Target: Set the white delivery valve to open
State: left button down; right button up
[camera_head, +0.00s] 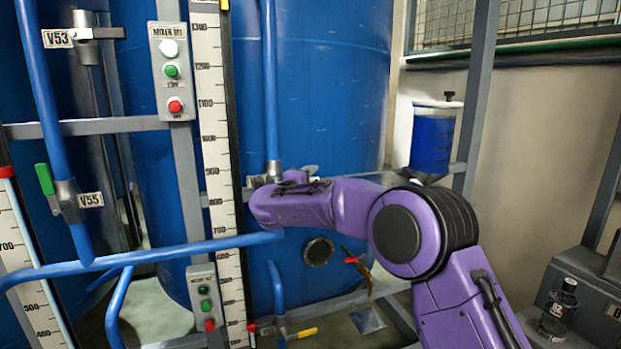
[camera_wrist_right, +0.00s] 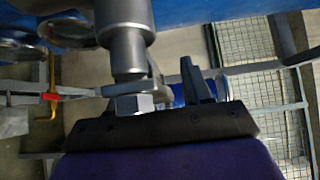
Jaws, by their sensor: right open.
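A grey valve body (camera_head: 272,172) sits at the foot of a vertical blue pipe, partly behind my right gripper (camera_head: 290,184) in the head view. A small pale piece (camera_head: 311,170) shows just beyond the gripper; I cannot tell if it is the white handle or which way it is set. In the right wrist view, my right gripper (camera_wrist_right: 160,90) is open, with one dark finger upright at the right. A grey metal fitting with a hex nut (camera_wrist_right: 132,104) stands in front of its left side and hides much of the other finger. My left gripper is out of view.
At the left are the V53 valve (camera_head: 85,32) and the green-handled V55 valve (camera_head: 62,193). A mixer button box (camera_head: 170,72) and a measuring scale (camera_head: 213,120) stand beside the blue tank (camera_head: 320,90). A yellow-handled valve (camera_head: 302,333) is low down. A dark bottle (camera_head: 562,300) is at right.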

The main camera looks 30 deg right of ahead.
grip_shut()
jog(key=shift+r, duration=0.1)
jog(key=shift+w+a+r+n+t+y+b, duration=0.3)
jog(key=shift+a+r+n+t+y+b, duration=1.2)
jog(key=shift+n+t, duration=2.05)
jog(key=shift+w+a+r+n+t+y+b, duration=0.3)
jog(key=shift+a+r+n+t+y+b, duration=1.25)
jog(key=shift+n, duration=3.5)
jog(key=shift+w+a+r+n+t+y+b, duration=0.3)
jog(key=shift+a+r+n+t+y+b, duration=1.1)
jog(key=shift+n+t, duration=2.3)
jog(key=shift+d+f+n+g+h+b, duration=0.2)
jog(key=shift+d+n+g+h+b, duration=0.15)
jog(key=shift+n+g, duration=0.3)
grip_release()
